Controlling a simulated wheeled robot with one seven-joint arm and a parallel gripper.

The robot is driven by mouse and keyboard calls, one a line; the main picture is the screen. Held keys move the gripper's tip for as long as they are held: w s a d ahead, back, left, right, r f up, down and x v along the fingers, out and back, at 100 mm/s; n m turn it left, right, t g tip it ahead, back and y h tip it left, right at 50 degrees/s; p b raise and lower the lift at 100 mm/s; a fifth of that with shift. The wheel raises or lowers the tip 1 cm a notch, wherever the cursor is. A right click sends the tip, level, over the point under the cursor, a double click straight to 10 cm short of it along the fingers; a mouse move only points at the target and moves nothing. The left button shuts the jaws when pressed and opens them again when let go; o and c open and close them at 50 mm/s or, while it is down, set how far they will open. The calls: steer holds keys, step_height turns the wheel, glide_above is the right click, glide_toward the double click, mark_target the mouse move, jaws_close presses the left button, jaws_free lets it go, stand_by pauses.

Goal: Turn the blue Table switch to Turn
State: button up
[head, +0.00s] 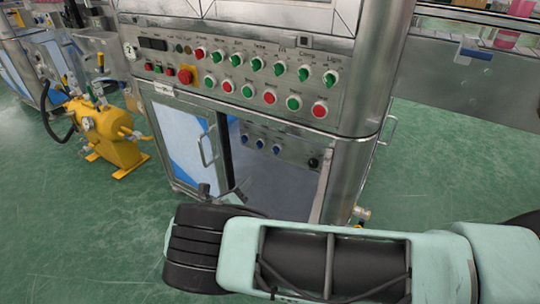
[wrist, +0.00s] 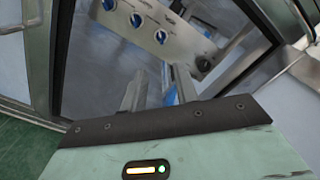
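Three blue switches sit in a row on a steel panel inside the open cabinet: the left one (head: 245,138), the middle one (head: 260,143) and the right one (head: 276,149). In the wrist view they show at the top, as the left knob (wrist: 109,4), middle knob (wrist: 136,20) and right knob (wrist: 161,37). Their labels are too small to read, so I cannot tell which is Table. My gripper (wrist: 160,72) is at the cabinet opening, its two fingers apart with nothing between them. It is apart from the switches. In the head view it is mostly hidden behind my arm.
The cabinet door (head: 185,145) with its handle stands at the left of the opening. A black knob (head: 313,162) is right of the blue switches. The upper panel (head: 150,68) carries green and red switches. A yellow machine (head: 108,130) stands at left on open green floor.

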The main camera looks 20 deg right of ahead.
mark_target(274, 152)
steer(key=b+x, duration=0.1)
steer(key=x, duration=1.5)
steer(key=shift+w+d, duration=0.25)
steer(key=shift+d, duration=0.1)
jaws_close()
